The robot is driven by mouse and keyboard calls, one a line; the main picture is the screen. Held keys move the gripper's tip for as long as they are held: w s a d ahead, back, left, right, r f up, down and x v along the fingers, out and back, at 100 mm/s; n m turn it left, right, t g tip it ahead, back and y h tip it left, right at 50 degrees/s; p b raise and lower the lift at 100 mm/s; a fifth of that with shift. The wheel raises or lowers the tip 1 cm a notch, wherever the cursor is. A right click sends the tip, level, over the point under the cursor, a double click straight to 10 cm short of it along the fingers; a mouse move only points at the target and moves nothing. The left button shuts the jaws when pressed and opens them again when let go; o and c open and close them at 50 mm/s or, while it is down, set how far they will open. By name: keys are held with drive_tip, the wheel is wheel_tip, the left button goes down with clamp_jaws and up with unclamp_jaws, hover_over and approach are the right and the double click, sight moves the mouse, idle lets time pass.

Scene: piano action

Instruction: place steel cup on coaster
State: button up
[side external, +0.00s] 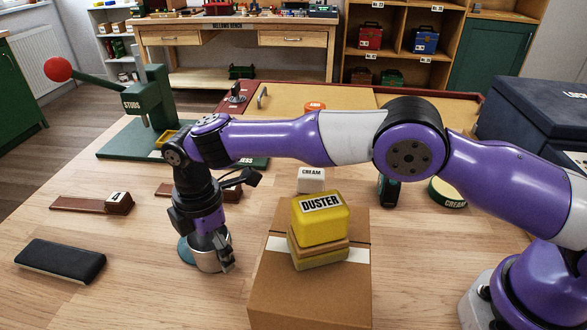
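The steel cup (206,262) stands upright below my gripper, left of the cardboard box. A teal round coaster (184,251) shows at the cup's left side, partly hidden behind the cup and my gripper. The cup overlaps the coaster in this view; I cannot tell whether its base rests fully on it. My gripper (222,262) points down at the cup, with a finger in front of the cup's right side. The other finger is hidden, so I cannot tell whether the gripper is closed on the cup wall.
A cardboard box (300,295) with a yellow duster block (320,220) on it stands close to the right. A dark pad (60,261) and a wooden hammer part (95,203) lie left. A green press (150,105) stands behind.

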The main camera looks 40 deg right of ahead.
idle(0.3)
wheel_tip(320, 180, up, 7)
drive_tip(key=s+d+r+m+t, duration=0.2)
drive_tip(key=d+r+m, duration=0.6)
drive_tip(key=d+r, duration=0.55)
drive_tip(key=s+d+f+m+t, duration=0.3)
drive_tip(key=s+d+f+m, duration=0.1)
drive_tip(key=s+d+m, duration=0.7)
drive_tip(key=s+d, duration=0.2)
drive_tip(key=s, duration=0.2)
drive_tip(key=shift+s+d, duration=0.25)
drive_tip(key=shift+d, duration=0.1)
